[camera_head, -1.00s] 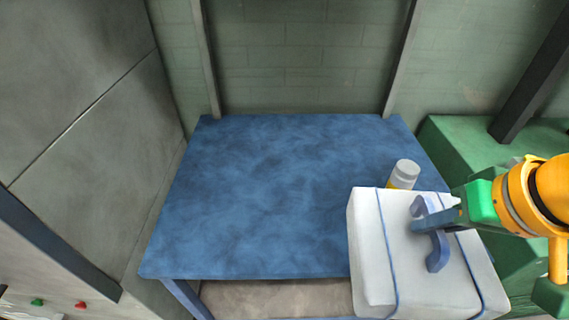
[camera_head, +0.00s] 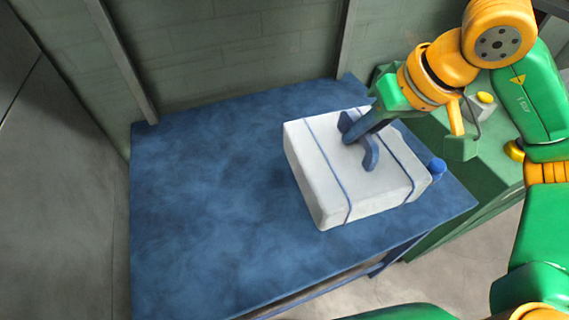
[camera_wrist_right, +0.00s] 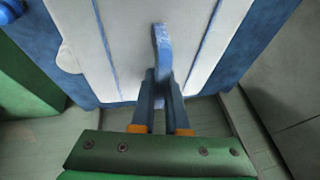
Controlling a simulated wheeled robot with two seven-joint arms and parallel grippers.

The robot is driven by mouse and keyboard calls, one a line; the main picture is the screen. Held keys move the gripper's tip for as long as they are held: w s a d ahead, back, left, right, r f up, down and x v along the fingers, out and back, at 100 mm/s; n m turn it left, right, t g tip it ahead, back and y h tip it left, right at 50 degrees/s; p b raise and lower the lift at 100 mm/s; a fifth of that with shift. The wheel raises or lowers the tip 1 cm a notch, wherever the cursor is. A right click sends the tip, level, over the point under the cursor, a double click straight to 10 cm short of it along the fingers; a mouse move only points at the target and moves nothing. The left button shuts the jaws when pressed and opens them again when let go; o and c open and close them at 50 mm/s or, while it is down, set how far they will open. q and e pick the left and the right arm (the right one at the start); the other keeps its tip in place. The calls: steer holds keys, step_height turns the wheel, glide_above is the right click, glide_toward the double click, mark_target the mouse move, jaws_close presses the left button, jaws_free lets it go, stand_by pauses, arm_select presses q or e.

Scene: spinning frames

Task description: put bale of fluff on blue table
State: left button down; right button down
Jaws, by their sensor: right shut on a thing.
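The bale of fluff (camera_head: 376,188) is a white block with two blue straps and a blue handle (camera_head: 371,153). In the head view it is over the right part of the blue table (camera_head: 200,200). I cannot tell whether its underside touches the tabletop. My right gripper (camera_head: 358,137) is shut on the handle from above. The right wrist view shows the fingers (camera_wrist_right: 162,85) around the handle (camera_wrist_right: 162,45), with the white bale (camera_wrist_right: 125,40) beneath. My left gripper is not in view.
A small blue-topped object (camera_head: 437,168) shows at the bale's right edge, partly hidden. A green unit (camera_head: 455,140) stands right of the table, with a yellow-topped item (camera_head: 486,97) on it. The table's left half is clear. A grey wall (camera_head: 230,45) stands behind.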

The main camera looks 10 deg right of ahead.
mark_target(319, 122)
steer(key=shift+n, duration=0.3)
steer(key=w+d, duration=0.2)
steer(key=d, duration=0.2)
steer(key=shift+w+d+r+p, duration=0.25)
steer(key=shift+w+r+p, duration=0.05)
steer(key=shift+w+r, duration=0.1)
steer(key=shift+w+a+f, duration=0.15)
steer(key=shift+w+a, duration=0.05)
steer(key=shift+w, duration=0.1)
steer(key=w+a+f+p, duration=0.1)
steer(key=a, duration=0.1)
steer(key=w+a+f+p, duration=0.1)
steer(key=a, duration=0.2)
steer(key=w+a+f+p, duration=0.1)
steer(key=a, duration=0.2)
steer(key=shift+w+f, duration=0.3)
steer(key=shift+f, duration=0.05)
steer(key=a+f, duration=0.1)
steer(key=w+a+f+p, duration=0.1)
steer(key=f, duration=0.1)
steer(key=w+a+f, duration=0.1)
steer(key=f, duration=0.1)
steer(key=shift+a+f, duration=0.25)
steer(key=shift+a, duration=0.05)
step_height(319, 122, down, 3)
steer(key=shift+a+r+p, duration=0.15)
steer(key=shift+p, duration=1)
steer(key=shift+f, duration=0.45)
